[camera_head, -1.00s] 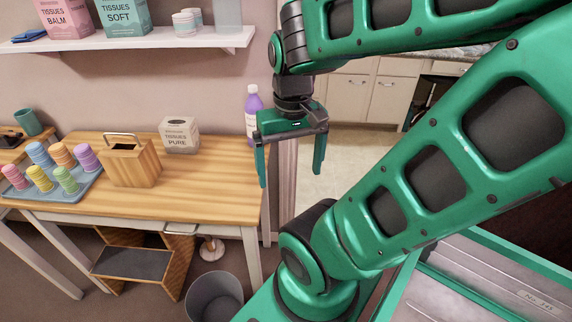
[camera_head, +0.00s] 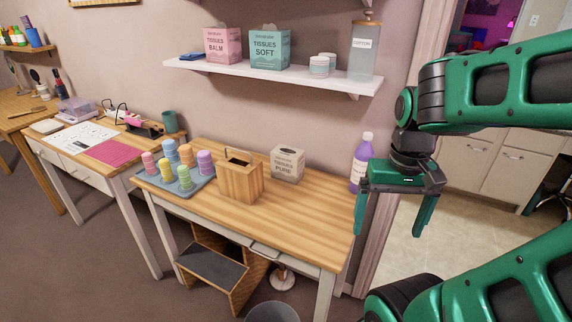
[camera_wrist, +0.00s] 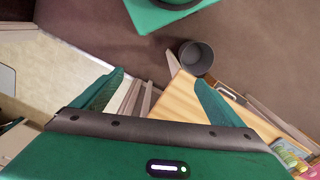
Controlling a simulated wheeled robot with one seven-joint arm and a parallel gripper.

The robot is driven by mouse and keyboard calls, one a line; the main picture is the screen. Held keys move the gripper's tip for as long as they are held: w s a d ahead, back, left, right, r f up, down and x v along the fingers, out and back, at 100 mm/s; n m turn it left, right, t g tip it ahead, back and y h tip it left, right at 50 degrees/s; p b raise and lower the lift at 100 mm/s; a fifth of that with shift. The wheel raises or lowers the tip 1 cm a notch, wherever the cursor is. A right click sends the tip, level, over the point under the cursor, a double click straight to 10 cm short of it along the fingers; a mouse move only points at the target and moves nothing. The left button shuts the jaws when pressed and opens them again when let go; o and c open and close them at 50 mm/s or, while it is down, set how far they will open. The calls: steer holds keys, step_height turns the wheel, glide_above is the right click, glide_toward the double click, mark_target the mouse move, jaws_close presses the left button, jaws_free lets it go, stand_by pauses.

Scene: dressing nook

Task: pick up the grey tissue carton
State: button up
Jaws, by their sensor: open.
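The grey tissue carton (camera_head: 287,164), marked "TISSUES PURE", stands upright on the wooden table (camera_head: 300,222) near the wall, right of a wooden box with a handle. My gripper (camera_head: 391,214) is open and empty. In the head view it hangs right of the carton, by the table's right end. In the wrist view my gripper's fingers (camera_wrist: 158,88) are spread apart, with the table's edge and floor beyond them. I cannot make out the carton in the wrist view.
A purple bottle (camera_head: 361,163) stands at the table's right back corner, close to my gripper. The wooden box (camera_head: 240,180) and a tray (camera_head: 150,180) of coloured cups are left of the carton. A shelf (camera_head: 275,80) with pink and teal cartons hangs above. A bin (camera_wrist: 196,57) is on the floor.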

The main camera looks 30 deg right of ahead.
stand_by(0.3)
steer(key=shift+c, duration=0.9)
steer(key=n+t+y, duration=0.5)
steer(key=n+t, duration=0.6)
steer(key=t, duration=0.1)
glide_toward(289, 151)
steer(key=x, duration=0.8)
steer(key=shift+w+a+f, duration=0.15)
steer(key=shift+w+f, duration=0.1)
steer(key=shift+w, duration=0.05)
steer(key=c, duration=1.6)
steer(key=shift+o, duration=0.2)
